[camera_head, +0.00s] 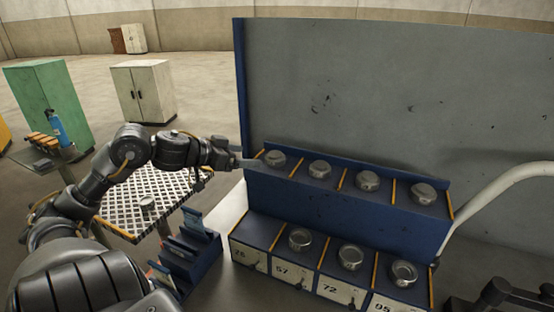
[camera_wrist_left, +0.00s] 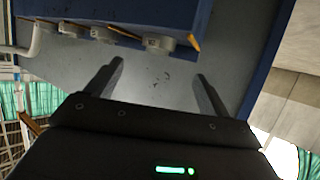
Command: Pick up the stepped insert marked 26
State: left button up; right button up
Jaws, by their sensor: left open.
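A blue rack holds metal stepped inserts on two tiers. The upper tier (camera_head: 345,215) has several inserts, with the leftmost one (camera_head: 275,158) closest to my left gripper (camera_head: 246,163). The lower tier (camera_head: 270,232) has 3 inserts; its left bay, labelled 26 or 28, shows none. Another round metal piece (camera_head: 147,202) lies on the perforated table. No number on an insert is readable in the head view. My left gripper is open and empty at the upper tier's left end. In the left wrist view, inserts (camera_wrist_left: 155,43) show beyond the fingers (camera_wrist_left: 159,72), marks too small to read.
The rack's tall grey back panel (camera_head: 400,90) stands behind the tiers. Orange dividers (camera_head: 300,166) separate the bays. A perforated table (camera_head: 120,212) and a small blue rack (camera_head: 190,262) are left of it. A pale curved tube (camera_head: 500,187) and dark parts of mine are at right.

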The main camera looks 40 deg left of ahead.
aim_at(269, 158)
pick_arm(q)
jog(key=x, duration=0.3)
jog(key=shift+w+f, duration=0.2)
jog(key=shift+w, duration=0.15)
jog(key=shift+w+d+f, duration=0.1)
jog(key=shift+w, duration=0.15)
pick_arm(e)
jog(key=shift+w+r, duration=0.2)
jog(key=shift+w, duration=0.8)
pick_arm(q)
jog(key=shift+w+d+f+p, duration=0.1)
jog(key=shift+w+f+p, duration=0.1)
jog(key=shift+w+p, duration=0.3)
jog(key=x, duration=0.2)
jog(key=shift+w+d+f+p, duration=0.15)
jog(key=shift+w+p, duration=0.1)
jog(key=shift+p, duration=0.15)
jog(key=shift+x, duration=0.8)
jog(key=shift+s+f, duration=0.1)
jog(key=shift+f, duration=0.1)
pick_arm(e)
jog(key=shift+s+r, duration=0.3)
jog(key=shift+r, duration=0.65)
